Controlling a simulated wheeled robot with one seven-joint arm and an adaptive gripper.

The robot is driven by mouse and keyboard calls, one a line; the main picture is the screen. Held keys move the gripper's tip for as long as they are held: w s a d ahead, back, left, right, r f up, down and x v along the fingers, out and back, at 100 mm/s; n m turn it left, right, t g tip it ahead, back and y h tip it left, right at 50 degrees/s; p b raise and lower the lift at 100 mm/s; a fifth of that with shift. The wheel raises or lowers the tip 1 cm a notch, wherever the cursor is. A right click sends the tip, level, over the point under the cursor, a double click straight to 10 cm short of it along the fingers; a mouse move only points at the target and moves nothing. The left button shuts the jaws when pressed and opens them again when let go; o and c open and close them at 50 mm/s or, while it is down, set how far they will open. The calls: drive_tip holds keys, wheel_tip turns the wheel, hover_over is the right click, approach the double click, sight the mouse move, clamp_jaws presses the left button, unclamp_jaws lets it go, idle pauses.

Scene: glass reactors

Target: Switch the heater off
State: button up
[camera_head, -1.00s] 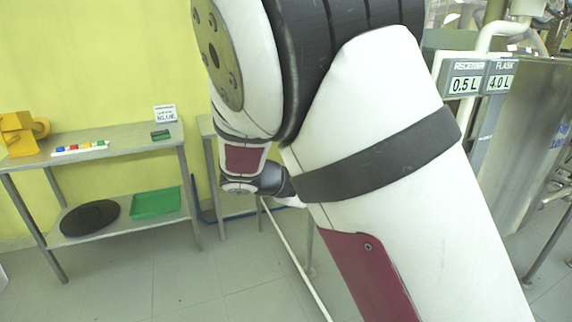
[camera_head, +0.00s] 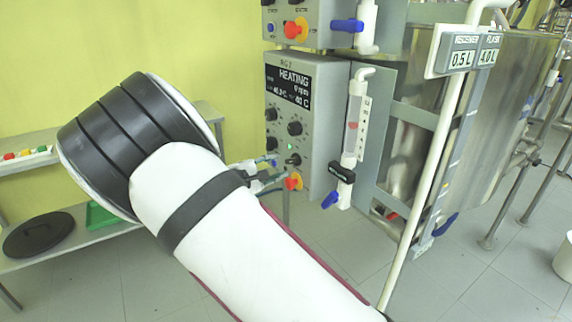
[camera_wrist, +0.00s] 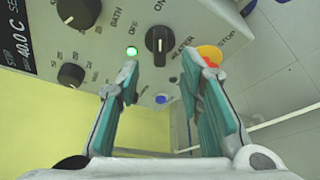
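The heater switch is a black rotary knob (camera_wrist: 158,42) on a grey control box (camera_head: 325,90). In the wrist view it lies between and beyond my fingertips, its bar roughly in line with the ON mark, beside the HEATER label. It also shows small in the head view (camera_head: 294,160). A green lamp (camera_wrist: 131,50) beside it is lit. The box display (camera_head: 290,88) reads HEATING, with 0 rpm and 40 C. My gripper (camera_wrist: 160,72) is open, one finger on each side of the knob's line. I cannot tell whether either finger touches the panel.
A red and yellow STOP button (camera_wrist: 208,56) is close to the right finger. Larger black knobs (camera_wrist: 78,12) are on the same panel. A glass tube with a blue-handled valve (camera_head: 341,195) hangs right of the box. A shelf table (camera_head: 60,260) stands at the left.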

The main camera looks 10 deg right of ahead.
sight(289, 162)
drive_tip(key=x, duration=0.6)
drive_tip(key=shift+s, duration=0.1)
clamp_jaws()
